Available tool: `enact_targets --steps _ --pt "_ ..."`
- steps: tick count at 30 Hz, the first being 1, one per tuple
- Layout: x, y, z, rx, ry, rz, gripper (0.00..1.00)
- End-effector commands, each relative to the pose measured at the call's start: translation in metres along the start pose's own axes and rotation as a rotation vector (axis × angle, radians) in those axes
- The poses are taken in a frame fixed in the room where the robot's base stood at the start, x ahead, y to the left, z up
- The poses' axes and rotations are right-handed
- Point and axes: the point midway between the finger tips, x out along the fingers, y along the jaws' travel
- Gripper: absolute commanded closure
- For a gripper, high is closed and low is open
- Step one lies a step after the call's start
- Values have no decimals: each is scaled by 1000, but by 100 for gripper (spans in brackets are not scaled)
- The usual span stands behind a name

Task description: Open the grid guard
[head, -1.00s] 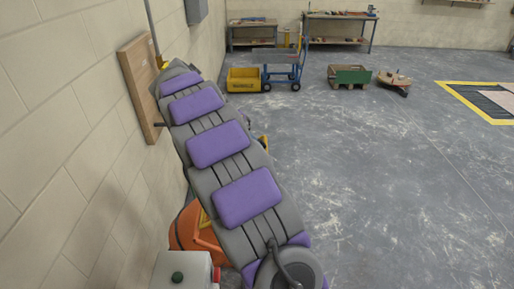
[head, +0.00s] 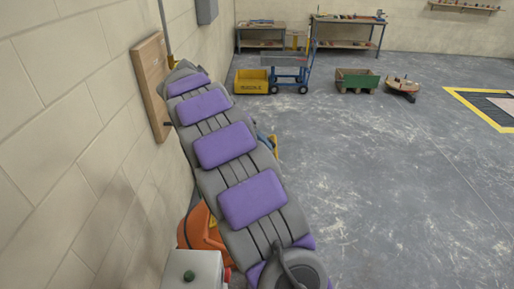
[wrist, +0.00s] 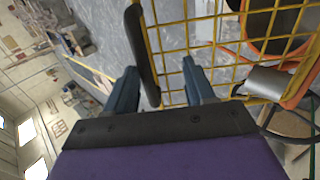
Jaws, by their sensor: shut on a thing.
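In the wrist view, the grid guard (wrist: 226,30) is a yellow wire mesh standing tilted across the right half. A black padded handle (wrist: 141,50) runs along its left edge. My gripper (wrist: 158,84) has its two blue-grey fingers on either side of this edge and is shut on the handle. An orange tub (wrist: 257,28) shows behind the mesh. In the head view, the orange tub (head: 198,232) is at the lower left, mostly hidden by my purple and grey arm. My gripper and the guard are largely hidden behind the arm there.
A block wall with a wooden board (head: 152,85) is close on the left.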

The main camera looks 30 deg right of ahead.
Motion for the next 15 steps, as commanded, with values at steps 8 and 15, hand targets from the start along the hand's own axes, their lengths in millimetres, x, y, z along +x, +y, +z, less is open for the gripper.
enact_targets --steps 8,15 --pt "3 0 -2 -3 -3 -6 58" --pt "3 1 -2 -2 -1 -5 58"
